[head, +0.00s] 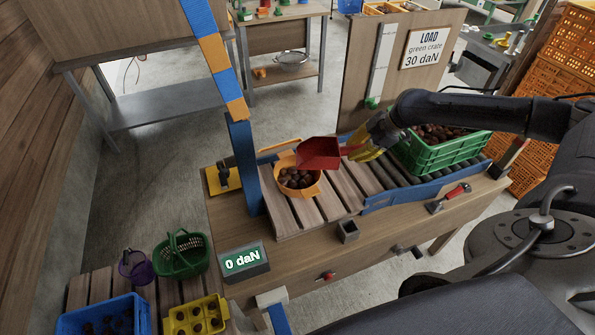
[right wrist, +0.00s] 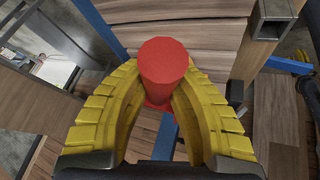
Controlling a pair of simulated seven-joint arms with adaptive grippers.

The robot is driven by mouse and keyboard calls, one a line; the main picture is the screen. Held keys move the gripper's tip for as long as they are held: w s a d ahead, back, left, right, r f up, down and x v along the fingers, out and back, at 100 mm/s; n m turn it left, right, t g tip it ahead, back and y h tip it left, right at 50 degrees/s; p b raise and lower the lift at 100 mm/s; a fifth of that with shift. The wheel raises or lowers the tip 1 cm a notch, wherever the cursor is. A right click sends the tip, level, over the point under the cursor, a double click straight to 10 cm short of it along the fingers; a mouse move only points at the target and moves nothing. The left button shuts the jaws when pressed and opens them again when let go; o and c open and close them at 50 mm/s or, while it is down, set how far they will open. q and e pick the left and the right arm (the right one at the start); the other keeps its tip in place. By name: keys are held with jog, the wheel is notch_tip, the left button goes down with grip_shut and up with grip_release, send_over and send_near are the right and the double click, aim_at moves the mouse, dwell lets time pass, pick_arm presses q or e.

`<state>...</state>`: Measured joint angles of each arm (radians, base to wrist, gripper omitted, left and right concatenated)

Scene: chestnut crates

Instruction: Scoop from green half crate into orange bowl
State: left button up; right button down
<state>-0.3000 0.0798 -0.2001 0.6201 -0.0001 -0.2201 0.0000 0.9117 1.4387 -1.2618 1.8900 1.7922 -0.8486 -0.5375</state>
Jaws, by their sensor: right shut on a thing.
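My right gripper (head: 371,143) is shut on the handle of a red scoop (head: 318,153). In the right wrist view the yellow fingers of the gripper (right wrist: 165,100) close around the red handle (right wrist: 164,62). The scoop is just above and right of the orange bowl (head: 285,162), overlapping its rim in the head view. The bowl holds several dark chestnuts. What is inside the scoop is hidden. The green half crate (head: 440,156) with chestnuts stands on the rollers to the right, partly behind my right arm. My left gripper is not in view.
A blue post (head: 242,165) stands just left of the bowl. A display reading 0 daN (head: 243,261) is at the bench's front left. A red-handled tool (head: 449,198) lies at the front right. A blue crate (head: 104,316), green basket (head: 182,255) and yellow tray (head: 196,317) are lower left.

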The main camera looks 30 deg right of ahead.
jog(key=shift+r, duration=3)
